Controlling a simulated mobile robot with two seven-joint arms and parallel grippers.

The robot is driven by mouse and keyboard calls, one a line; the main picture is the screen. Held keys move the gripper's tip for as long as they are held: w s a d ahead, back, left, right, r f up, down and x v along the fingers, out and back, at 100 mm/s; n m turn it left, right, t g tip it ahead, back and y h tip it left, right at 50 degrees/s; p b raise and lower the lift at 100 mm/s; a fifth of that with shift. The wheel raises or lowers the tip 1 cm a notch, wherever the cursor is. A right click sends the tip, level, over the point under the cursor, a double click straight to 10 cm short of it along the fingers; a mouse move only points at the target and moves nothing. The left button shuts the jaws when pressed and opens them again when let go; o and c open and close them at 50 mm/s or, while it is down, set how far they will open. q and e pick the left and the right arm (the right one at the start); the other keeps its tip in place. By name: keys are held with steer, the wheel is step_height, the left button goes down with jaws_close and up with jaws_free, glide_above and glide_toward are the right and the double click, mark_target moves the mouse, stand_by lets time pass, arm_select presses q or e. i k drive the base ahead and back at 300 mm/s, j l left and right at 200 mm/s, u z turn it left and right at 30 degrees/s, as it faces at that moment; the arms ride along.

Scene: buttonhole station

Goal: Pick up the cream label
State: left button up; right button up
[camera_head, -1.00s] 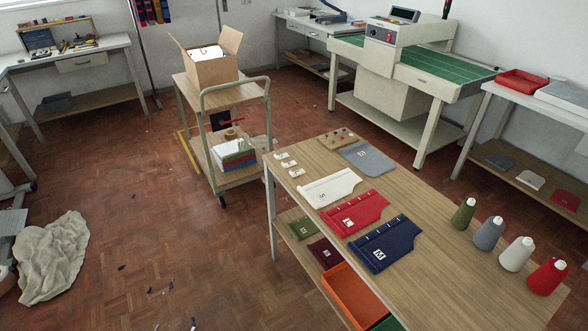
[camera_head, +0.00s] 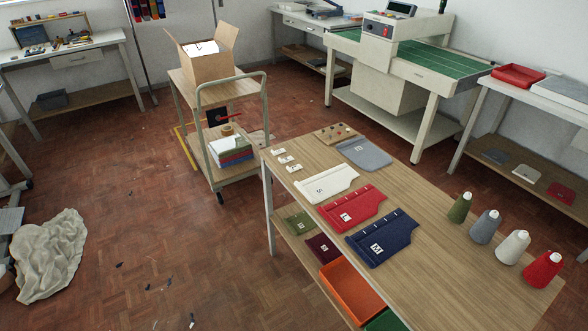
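Three small pale labels lie in a short row near the left edge of the wooden table: a far one (camera_head: 278,151), a middle one (camera_head: 286,159) and a near one (camera_head: 294,168). All look white to cream with tiny dark marks; at this size I cannot tell which is the cream label. A cream cloth piece (camera_head: 327,183) with a small square marked S lies to their right. Neither of my grippers is in view.
The wooden table (camera_head: 440,252) also holds grey, red (camera_head: 352,209) and navy (camera_head: 383,239) cloth pieces, a peg board (camera_head: 335,133) and several thread cones (camera_head: 487,226). A trolley (camera_head: 186,82) with an open box stands behind left. Crumpled cloth (camera_head: 50,255) lies on the floor.

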mark_target(298, 167)
steer(key=i+z, duration=0.1)
steer(key=z, duration=0.5)
steer(key=i+j+z, duration=0.4)
steer(key=j+z, duration=0.2)
steer(key=j, duration=0.2)
steer(key=i+j, duration=0.15)
steer(key=j, duration=0.15)
steer(key=i+j, duration=0.15)
steer(key=j, duration=0.15)
steer(key=i+j+z, duration=0.1)
steer(key=j, duration=0.2)
steer(key=i+j, duration=0.15)
steer(key=j, duration=0.15)
